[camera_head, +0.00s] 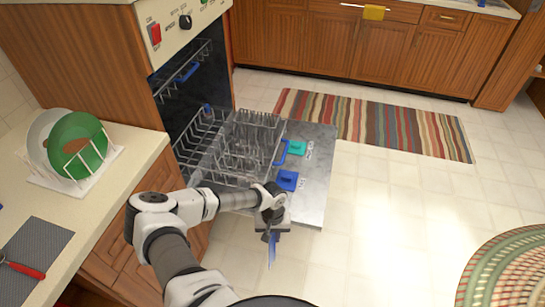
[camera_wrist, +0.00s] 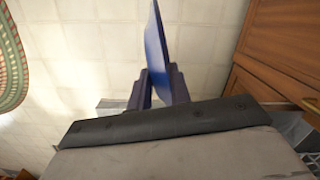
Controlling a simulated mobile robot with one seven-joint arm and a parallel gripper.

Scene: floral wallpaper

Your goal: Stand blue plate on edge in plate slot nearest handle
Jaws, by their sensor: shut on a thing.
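In the head view, my gripper (camera_head: 271,232) is in front of the open dishwasher, off the near edge of its lowered door. It is shut on the blue plate (camera_head: 272,252), which shows edge-on as a thin blue strip pointing down over the floor. In the wrist view, the blue plate (camera_wrist: 155,50) stands between the two dark fingers of my gripper (camera_wrist: 158,88). The dishwasher's lower wire rack (camera_head: 243,145) is pulled out over the door, with rows of upright tines. A blue handle (camera_head: 283,152) is at the rack's right side. The rack's slots look empty.
The lowered door (camera_head: 315,175) carries a blue lid and a teal lid. A white dish rack (camera_head: 85,170) with a green plate stands on the left counter. A striped rug (camera_head: 375,125) and an oval rug (camera_head: 510,270) lie on otherwise open floor.

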